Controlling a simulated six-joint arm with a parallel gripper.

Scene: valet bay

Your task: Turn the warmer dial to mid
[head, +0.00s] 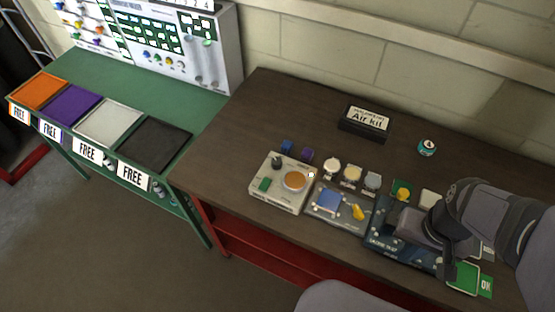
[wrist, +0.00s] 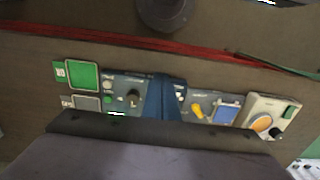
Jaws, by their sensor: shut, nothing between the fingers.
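The warmer appears to be the cream box (head: 268,199) with an orange round plate (head: 295,181), a green patch and a small dark dial (head: 277,162) at its back left corner. In the wrist view the box (wrist: 256,104) is at the far right, and its dial (wrist: 276,133) shows at the lower edge. The dial's marks and pointer are too small to read. My gripper (wrist: 162,82) is shut and empty, over the dark blue panel. In the head view its grey body (head: 418,225) is well to the right of the warmer, not touching it.
A panel with a blue square and yellow lever (head: 358,212) stands between warmer and gripper. The dark blue panel has its own black knob (wrist: 134,97). Small round pots (head: 352,173) and blue and purple blocks stand behind. The black Air kit box (head: 364,123) is farther back.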

